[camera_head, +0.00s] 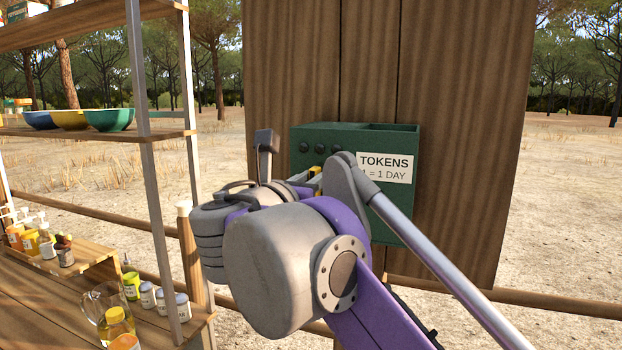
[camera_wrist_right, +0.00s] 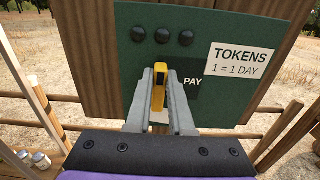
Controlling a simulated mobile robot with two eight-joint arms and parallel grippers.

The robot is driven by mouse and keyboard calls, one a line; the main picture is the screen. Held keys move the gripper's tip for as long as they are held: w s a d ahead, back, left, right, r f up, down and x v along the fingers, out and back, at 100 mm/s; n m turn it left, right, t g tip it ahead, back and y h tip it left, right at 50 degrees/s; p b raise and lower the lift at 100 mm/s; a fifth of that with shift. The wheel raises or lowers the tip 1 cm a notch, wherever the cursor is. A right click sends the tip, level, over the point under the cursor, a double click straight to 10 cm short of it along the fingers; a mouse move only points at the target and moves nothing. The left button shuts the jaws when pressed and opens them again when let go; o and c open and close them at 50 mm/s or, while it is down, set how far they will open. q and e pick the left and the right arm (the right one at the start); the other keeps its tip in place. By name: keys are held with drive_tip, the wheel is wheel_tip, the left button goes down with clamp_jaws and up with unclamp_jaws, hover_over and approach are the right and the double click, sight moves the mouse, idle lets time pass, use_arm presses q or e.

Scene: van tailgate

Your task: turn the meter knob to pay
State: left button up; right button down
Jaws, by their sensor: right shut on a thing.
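The meter is a dark green box (camera_head: 398,205) on a board, with a white "TOKENS 1 = 1 DAY" label. In the right wrist view its green face (camera_wrist_right: 217,30) carries three dark round buttons and the word PAY. The yellow knob (camera_wrist_right: 159,94) stands out from the face beside PAY, looking roughly upright. My right gripper (camera_wrist_right: 160,78) is shut on the knob, one finger on each side. In the head view my right arm and wrist hide most of the knob and the lower left of the meter. My left gripper does not show.
The meter is fixed to a brown wooden board (camera_head: 460,100). On the left is a shelf unit with bowls (camera_head: 110,119), bottles, jars (camera_head: 147,296) and a glass jug (camera_head: 95,303). A wooden rail (camera_head: 545,299) runs behind. Dry open ground lies beyond.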

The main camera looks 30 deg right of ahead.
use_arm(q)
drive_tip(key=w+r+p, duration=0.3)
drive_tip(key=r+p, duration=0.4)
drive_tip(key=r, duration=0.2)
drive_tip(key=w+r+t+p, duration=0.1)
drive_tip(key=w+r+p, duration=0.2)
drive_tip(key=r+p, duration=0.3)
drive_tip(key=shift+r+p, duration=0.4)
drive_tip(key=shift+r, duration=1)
use_arm(e)
drive_tip(key=shift+s+d+f+m, duration=0.15)
drive_tip(key=shift+s+f+m, duration=0.1)
drive_tip(key=shift+m, duration=2.8)
drive_tip(key=shift+s+d+f+m, duration=0.15)
drive_tip(key=shift+d+f+m, duration=0.1)
drive_tip(key=shift+m, duration=2.75)
drive_tip(key=shift+s+d+f+m, duration=0.1)
drive_tip(key=shift+s+f+m, duration=0.15)
drive_tip(key=shift+m, duration=2.8)
drive_tip(key=shift+f, duration=0.1)
drive_tip(key=c, duration=0.8)
unclamp_jaws()
